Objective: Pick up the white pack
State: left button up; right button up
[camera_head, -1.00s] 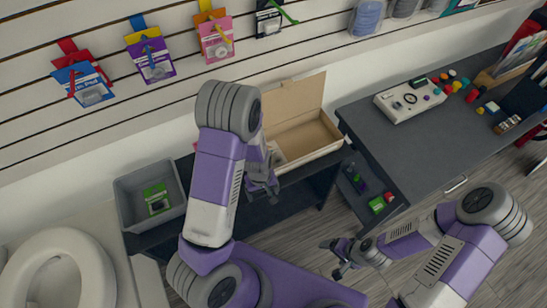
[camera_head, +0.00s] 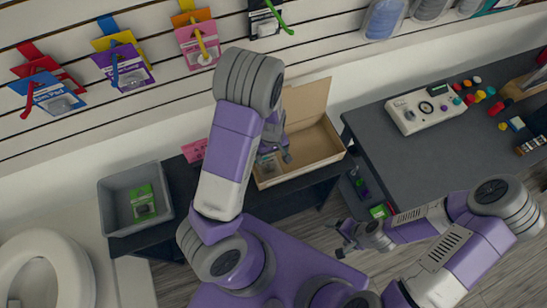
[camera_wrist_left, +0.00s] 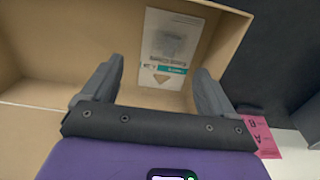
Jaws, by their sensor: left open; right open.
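The white pack (camera_wrist_left: 174,45) lies flat inside an open cardboard box (camera_wrist_left: 45,75), with a grey picture and a green stripe on it. In the head view the box (camera_head: 322,150) stands on the dark table, and the pack (camera_head: 266,167) shows only in part at its left end, beside my left arm. My left gripper (camera_head: 284,150) is over the box. In the left wrist view its fingers (camera_wrist_left: 160,80) are open and empty, spread to either side of the pack's near end. My right gripper (camera_head: 350,240) is open and empty, low in front of the dark desk.
A grey bin (camera_head: 112,202) with a green pack (camera_head: 143,202) stands left of the box. A pink card (camera_head: 194,151) lies between them. The box's raised lid (camera_head: 308,102) stands behind it. A dark desk (camera_head: 420,155) is at the right; hanging packs line the wall.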

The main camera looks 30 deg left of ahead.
aim_at(269, 165)
pick_arm(q)
jog(key=f, duration=0.2)
jog(key=s+f+b, duration=0.1)
jog(key=f, duration=0.3)
jog(key=shift+s+a+f+b, duration=0.1)
jog(key=shift+s+b, duration=0.2)
jog(key=shift+s, duration=0.1)
jog(key=c, duration=1.2)
